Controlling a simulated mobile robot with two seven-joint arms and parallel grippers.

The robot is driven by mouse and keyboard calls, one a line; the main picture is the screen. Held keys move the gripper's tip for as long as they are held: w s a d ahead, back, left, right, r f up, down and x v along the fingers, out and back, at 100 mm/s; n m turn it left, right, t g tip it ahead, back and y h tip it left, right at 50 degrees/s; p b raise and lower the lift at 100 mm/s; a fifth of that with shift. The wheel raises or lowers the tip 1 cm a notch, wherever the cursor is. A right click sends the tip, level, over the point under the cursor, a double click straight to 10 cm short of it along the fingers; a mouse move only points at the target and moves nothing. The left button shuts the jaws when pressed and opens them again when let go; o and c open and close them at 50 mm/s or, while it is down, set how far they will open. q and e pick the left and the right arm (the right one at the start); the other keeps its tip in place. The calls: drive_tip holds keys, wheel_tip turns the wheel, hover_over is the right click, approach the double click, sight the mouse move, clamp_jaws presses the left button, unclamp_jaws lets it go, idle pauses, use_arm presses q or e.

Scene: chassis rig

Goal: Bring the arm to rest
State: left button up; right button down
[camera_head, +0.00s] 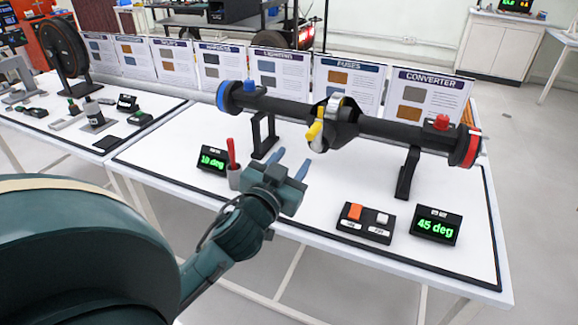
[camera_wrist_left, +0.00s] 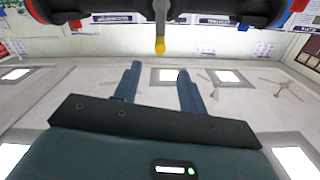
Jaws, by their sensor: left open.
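My left gripper (camera_head: 291,166) is open and empty, with its two blue fingers apart. In the head view it is above the front part of the white table, in front of the black axle assembly (camera_head: 390,130) and not touching it. In the left wrist view the fingers (camera_wrist_left: 157,84) point toward a yellow-tipped lever (camera_wrist_left: 160,45), which hangs from the dark axle tube (camera_wrist_left: 115,8). The same yellow lever (camera_head: 314,130) sits at the middle of the axle in the head view. My right gripper is not in view.
A button box (camera_head: 366,223) and a display reading 45 deg (camera_head: 436,226) are at right. Signs (camera_head: 430,97) line the back.

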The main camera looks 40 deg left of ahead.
use_arm(q)
drive_tip(key=shift+s, duration=0.3)
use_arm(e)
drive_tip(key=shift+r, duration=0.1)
use_arm(q)
drive_tip(key=shift+d, duration=0.1)
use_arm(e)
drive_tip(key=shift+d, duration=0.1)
